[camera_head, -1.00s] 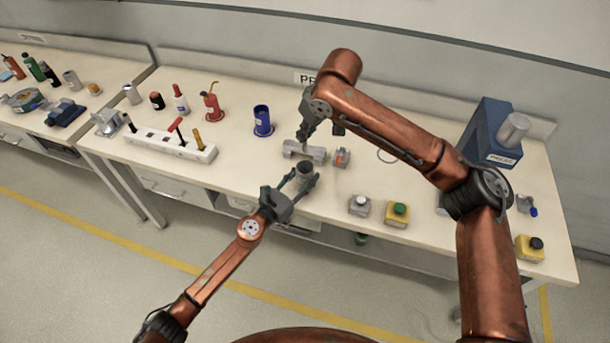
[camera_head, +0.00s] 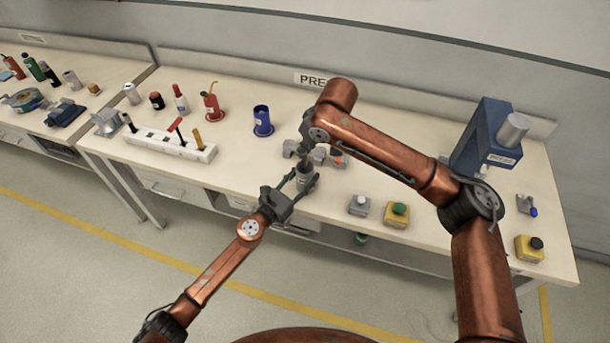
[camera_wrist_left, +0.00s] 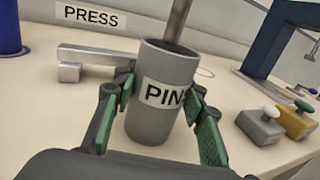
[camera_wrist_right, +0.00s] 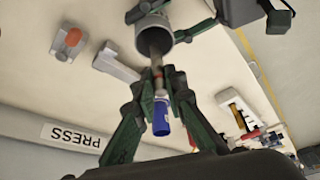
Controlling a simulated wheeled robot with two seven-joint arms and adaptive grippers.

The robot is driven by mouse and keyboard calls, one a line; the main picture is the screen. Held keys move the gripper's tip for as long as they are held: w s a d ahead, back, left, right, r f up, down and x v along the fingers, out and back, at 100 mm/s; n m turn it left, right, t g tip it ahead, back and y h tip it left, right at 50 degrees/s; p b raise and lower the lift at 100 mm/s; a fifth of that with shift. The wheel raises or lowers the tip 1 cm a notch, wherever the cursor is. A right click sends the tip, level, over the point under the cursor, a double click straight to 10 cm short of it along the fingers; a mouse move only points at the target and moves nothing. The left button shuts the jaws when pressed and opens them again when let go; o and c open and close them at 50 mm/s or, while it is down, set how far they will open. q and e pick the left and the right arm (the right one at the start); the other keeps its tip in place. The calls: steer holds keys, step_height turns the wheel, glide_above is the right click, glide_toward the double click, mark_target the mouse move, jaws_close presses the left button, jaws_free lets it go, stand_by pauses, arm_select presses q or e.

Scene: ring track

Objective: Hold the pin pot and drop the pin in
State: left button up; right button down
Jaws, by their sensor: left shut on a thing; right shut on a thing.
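The pin pot, a grey open cup labelled PIN (camera_wrist_left: 152,122), stands upright between the two fingers of my left gripper (camera_wrist_left: 158,112), which is shut on it. In the head view the pot (camera_head: 304,182) is at the bench's front edge. My right gripper (camera_wrist_right: 160,92) is shut on the pin (camera_wrist_right: 157,68), a slim grey rod with a blue part at its held end. In the right wrist view the pin's far end points into the pot's mouth (camera_wrist_right: 152,24). In the left wrist view a grey shaft (camera_wrist_left: 179,20) reaches the pot's opening; its lower end is hidden inside.
A light grey bracket (camera_wrist_left: 95,58) lies behind the pot. A blue holder (camera_head: 262,122) stands to the left. Push-button boxes (camera_head: 397,214) and a blue press (camera_head: 486,140) are to the right. The bench front edge is close to the pot.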

steer(key=shift+f, duration=0.35)
steer(key=c, duration=1.9)
jaws_free()
steer(key=v, duration=1.2)
arm_select(q)
steer(key=o, duration=1.2)
arm_select(e)
steer(key=shift+f, duration=0.1)
